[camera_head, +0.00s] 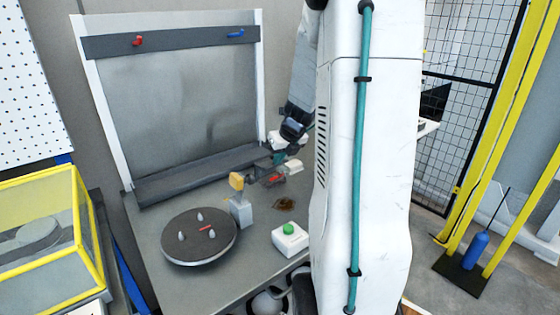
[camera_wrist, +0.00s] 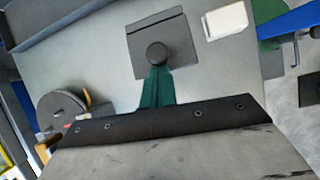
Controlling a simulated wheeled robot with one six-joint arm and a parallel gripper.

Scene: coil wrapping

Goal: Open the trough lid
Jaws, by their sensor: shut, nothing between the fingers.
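In the wrist view, a dark grey plate (camera_wrist: 177,36) with a round black knob (camera_wrist: 157,54) lies beyond my fingers; it looks like the trough lid, lying flat. My gripper (camera_wrist: 157,74) shows as teal fingers, shut and empty, with their tips just below the knob in the picture. I cannot tell whether they touch it. In the head view, my gripper (camera_head: 278,157) is low over the back right of the table, above a small dark and red object (camera_head: 269,178). The lid is not clear there.
A white block (camera_head: 293,166) lies close right of my gripper. A turntable with pegs (camera_head: 199,252), a yellow-topped post (camera_head: 240,205) and a green-button box (camera_head: 290,239) stand nearer. A long dark ledge (camera_head: 200,175) runs along the back below an upright panel (camera_head: 180,90).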

